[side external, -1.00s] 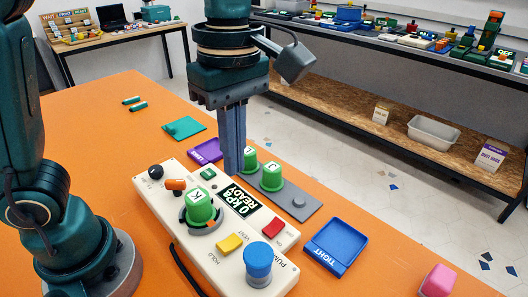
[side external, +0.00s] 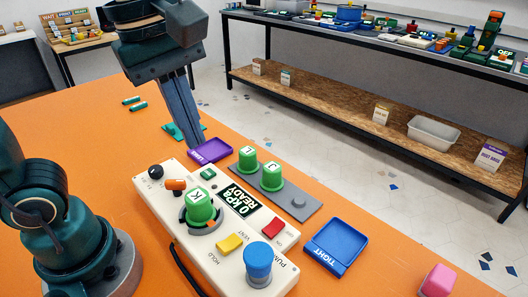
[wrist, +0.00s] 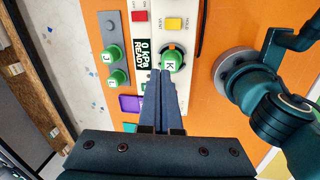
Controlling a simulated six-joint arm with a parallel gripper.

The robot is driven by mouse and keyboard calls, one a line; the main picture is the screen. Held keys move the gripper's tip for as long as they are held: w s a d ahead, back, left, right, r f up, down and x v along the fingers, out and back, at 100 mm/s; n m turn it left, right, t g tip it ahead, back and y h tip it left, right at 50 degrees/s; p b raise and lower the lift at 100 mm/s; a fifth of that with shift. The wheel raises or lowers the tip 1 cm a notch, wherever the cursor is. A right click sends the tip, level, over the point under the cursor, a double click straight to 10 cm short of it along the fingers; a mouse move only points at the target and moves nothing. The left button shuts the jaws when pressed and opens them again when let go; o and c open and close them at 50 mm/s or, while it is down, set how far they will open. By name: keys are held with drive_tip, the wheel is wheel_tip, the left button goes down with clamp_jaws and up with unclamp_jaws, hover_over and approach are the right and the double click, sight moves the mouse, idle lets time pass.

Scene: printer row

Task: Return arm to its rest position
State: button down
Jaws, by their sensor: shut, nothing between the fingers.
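My gripper (side external: 186,138) is shut and empty, with its long fingers tilted down over the orange table near the purple tray. In the wrist view its closed fingers (wrist: 164,76) point toward the control box. The cream control box (side external: 196,248) carries a green cup marked K (side external: 199,205) on a dark ring, a display reading 0 kPa READY (side external: 234,198), red and yellow buttons, and a blue knob (side external: 258,262). Two green cups, L (side external: 247,158) and J (side external: 272,176), stand on a grey plate (side external: 296,203), which also has an uncovered grey peg.
A purple tray (side external: 210,151), a blue tray marked TIGHT (side external: 336,246) and a pink block (side external: 438,281) lie on the orange table (side external: 75,140). A teal piece (side external: 172,131) is partly behind my gripper. Shelving with a white bin (side external: 434,133) stands behind. The table's far left is mostly clear.

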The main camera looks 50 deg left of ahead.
drive_tip(key=s+a+f+m+t, duration=0.3)
drive_tip(key=f+m, duration=0.3)
drive_tip(key=m, duration=0.9)
drive_tip(key=shift+s+a+f+t, duration=0.15)
drive_tip(key=shift+a+f+t, duration=0.1)
drive_tip(key=shift+f+t, duration=0.1)
drive_tip(key=c, duration=1.3)
unclamp_jaws()
drive_tip(key=shift+w+r+m, duration=0.1)
drive_tip(key=shift+w+m, duration=0.1)
drive_tip(key=shift+m, duration=0.4)
drive_tip(key=o, duration=0.5)
drive_tip(key=shift+o, duration=0.8)
drive_tip(key=shift+w+d+r+n, duration=0.25)
drive_tip(key=shift+w+r+n, duration=0.15)
drive_tip(key=shift+w+r, duration=0.2)
drive_tip(key=w+d+g, duration=0.2)
drive_tip(key=w+d, duration=0.1)
drive_tip(key=m+g, duration=0.1)
drive_tip(key=g, duration=0.3)
hover_over(235, 239)
drive_tip(key=shift+t, duration=0.25)
wheel_tip(235, 239, down, 7)
drive_tip(key=shift+w+a+r, duration=0.1)
drive_tip(key=shift+f, duration=2.55)
